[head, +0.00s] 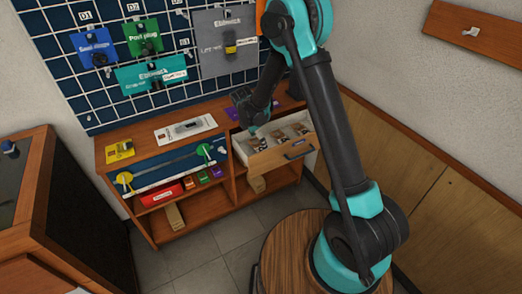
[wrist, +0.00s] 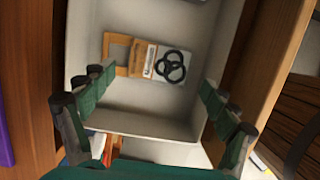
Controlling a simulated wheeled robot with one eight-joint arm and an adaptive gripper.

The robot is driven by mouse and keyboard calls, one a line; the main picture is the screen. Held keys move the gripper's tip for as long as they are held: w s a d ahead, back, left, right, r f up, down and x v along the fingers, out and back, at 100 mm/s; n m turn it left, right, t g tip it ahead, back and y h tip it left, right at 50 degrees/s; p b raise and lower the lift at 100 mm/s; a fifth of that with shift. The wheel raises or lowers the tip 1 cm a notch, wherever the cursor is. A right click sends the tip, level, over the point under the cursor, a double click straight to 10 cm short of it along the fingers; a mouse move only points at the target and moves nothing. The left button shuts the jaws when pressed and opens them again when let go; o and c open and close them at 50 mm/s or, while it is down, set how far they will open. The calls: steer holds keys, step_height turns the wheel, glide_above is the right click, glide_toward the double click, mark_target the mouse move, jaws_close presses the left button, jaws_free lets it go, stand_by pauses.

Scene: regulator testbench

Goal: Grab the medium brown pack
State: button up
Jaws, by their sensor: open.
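A pack with a brown-orange card, a white printed label and black rings (wrist: 147,60) lies flat in a pale drawer compartment in the wrist view. Its printed words are too blurred to read, so I cannot tell if it is the medium one. In the head view, several small packs (head: 279,137) lie in the open drawer (head: 286,158). My gripper (head: 251,127) hangs over the drawer's left part. In the wrist view my gripper (wrist: 157,82) is open and empty, with one green finger on each side, and the pack lies beyond the fingertips.
The drawer's walls (wrist: 222,50) stand close to both fingers. The cabinet top left of the drawer holds a white card (head: 185,128) and a yellow pack (head: 120,151). A pegboard (head: 100,75) with hanging packs rises behind.

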mark_target(259, 147)
steer(key=shift+x, duration=2.3)
steer(key=shift+s, duration=0.1)
steer(key=c, duration=0.6)
steer(key=shift+r, duration=0.1)
